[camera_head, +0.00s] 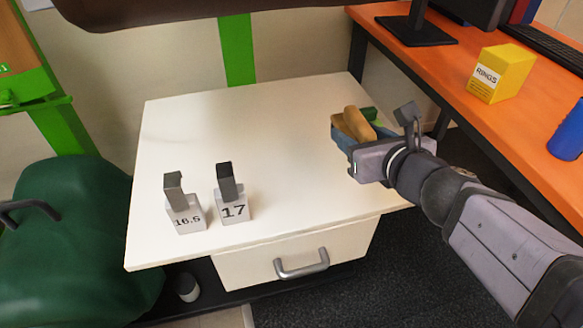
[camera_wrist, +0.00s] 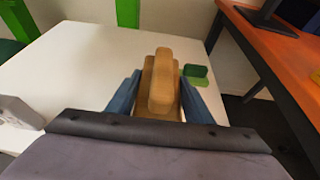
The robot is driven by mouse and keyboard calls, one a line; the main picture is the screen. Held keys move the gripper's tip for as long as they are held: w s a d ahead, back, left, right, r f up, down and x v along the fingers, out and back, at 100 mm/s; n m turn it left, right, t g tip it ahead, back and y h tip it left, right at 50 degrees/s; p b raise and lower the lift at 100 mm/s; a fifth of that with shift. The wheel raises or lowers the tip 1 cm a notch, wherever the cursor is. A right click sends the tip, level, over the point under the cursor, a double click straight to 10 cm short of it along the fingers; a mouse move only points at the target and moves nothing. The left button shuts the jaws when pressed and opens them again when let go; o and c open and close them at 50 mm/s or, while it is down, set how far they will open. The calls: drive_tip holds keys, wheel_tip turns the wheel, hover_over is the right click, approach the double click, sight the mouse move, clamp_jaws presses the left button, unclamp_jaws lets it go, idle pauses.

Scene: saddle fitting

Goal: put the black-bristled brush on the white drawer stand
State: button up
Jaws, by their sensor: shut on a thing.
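My gripper (camera_head: 343,140) is over the right end of the white drawer stand (camera_head: 270,130). It is shut on a tan wooden brush (camera_head: 356,124), which has a raised wooden grip along its back. In the wrist view the brush (camera_wrist: 161,80) sits between the two blue fingers (camera_wrist: 158,98), its grip pointing away from the wrist. The bristles are hidden in both views, so I cannot see their colour. I cannot tell whether the brush touches the stand top.
A small green block (camera_wrist: 196,76) is just right of the brush, near the stand's right edge. Two numbered gauges, 16.5 (camera_head: 185,211) and 17 (camera_head: 233,204), stand at the left front. An orange desk (camera_head: 450,80) is at right. The stand's middle is clear.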

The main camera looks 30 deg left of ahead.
drive_tip(key=b, duration=0.5)
hover_over(349, 181)
drive_tip(key=shift+a+f, duration=0.1)
drive_tip(key=shift+f, duration=3.05)
drive_tip(key=shift+f+b, duration=1.7)
drive_tip(key=shift+f, duration=0.1)
drive_tip(key=shift+f, duration=0.15)
drive_tip(key=o, duration=1.2)
